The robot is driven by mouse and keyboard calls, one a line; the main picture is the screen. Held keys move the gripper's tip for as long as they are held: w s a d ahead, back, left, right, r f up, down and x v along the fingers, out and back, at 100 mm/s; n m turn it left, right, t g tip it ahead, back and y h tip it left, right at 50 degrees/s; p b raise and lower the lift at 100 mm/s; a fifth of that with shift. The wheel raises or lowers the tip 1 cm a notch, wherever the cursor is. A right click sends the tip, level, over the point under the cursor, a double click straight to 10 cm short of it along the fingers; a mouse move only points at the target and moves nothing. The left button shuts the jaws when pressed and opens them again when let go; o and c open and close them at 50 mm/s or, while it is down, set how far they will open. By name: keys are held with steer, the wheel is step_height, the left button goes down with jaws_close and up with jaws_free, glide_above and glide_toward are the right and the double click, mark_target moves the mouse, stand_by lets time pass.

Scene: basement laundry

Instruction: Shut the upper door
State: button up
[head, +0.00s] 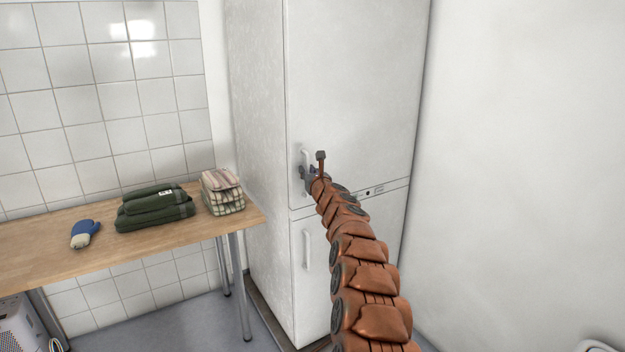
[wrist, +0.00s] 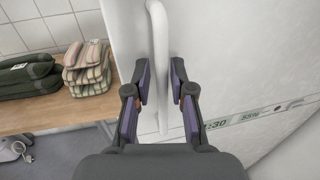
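The upper door (head: 355,75) belongs to a tall white fridge-freezer and looks flush with the lower door (head: 350,250) in the head view; I see no clear gap along its edge. Its white vertical handle (wrist: 157,25) is near the door's left edge and also shows in the head view (head: 305,158). My gripper (head: 308,172) is at the lower part of this handle. In the wrist view my gripper's fingers (wrist: 160,82) are apart, one on each side of the handle, with narrow gaps. I cannot tell whether either finger touches it.
A wooden table (head: 60,260) stands left of the fridge, holding folded green towels (head: 155,208), a striped folded cloth (head: 222,192) and a blue mitt (head: 84,233). A bare white wall (head: 520,150) is on the right. The lower door has its own handle (head: 307,250).

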steer(key=v, duration=0.2)
steer(key=shift+s, duration=0.4)
steer(key=shift+v, duration=1.15)
steer(key=shift+s+d+f, duration=0.1)
steer(key=shift+s+d, duration=0.1)
steer(key=shift+s, duration=0.4)
